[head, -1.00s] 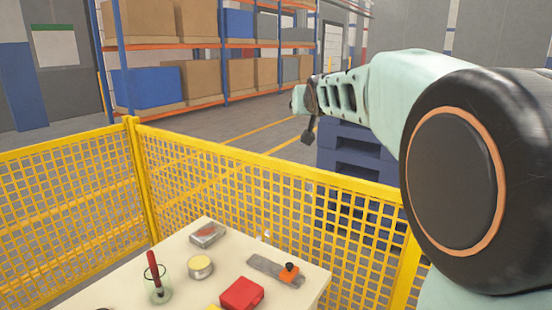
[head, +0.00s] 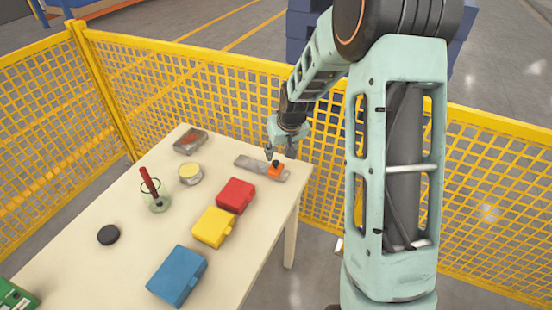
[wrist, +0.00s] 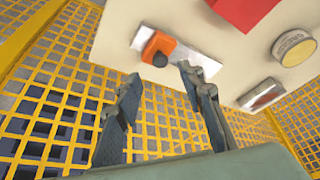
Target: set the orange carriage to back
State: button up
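The orange carriage (head: 276,169) with a dark knob sits on a grey metal rail (head: 252,164) on the table, near the rail's right end in the head view. In the wrist view the carriage (wrist: 158,45) sits near the left end of the rail (wrist: 190,55). My gripper (head: 277,152) is above the table's far edge, close to the carriage. In the wrist view my gripper (wrist: 157,78) has its two fingers apart with nothing between them, and the carriage lies beyond the fingertips. I cannot tell the exact height of the fingertips above the knob.
On the table (head: 130,205) stand a red box (head: 236,195), a yellow box (head: 213,227), a blue box (head: 177,276), a round tin (head: 190,174), a glass with a red stick (head: 156,197) and a black puck (head: 108,235). Yellow mesh fence (head: 490,210) runs close behind the table.

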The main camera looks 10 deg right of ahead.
aim_at(275, 162)
jog(key=shift+x, duration=3.2)
grip_shut()
jog(key=shift+w+a, duration=0.1)
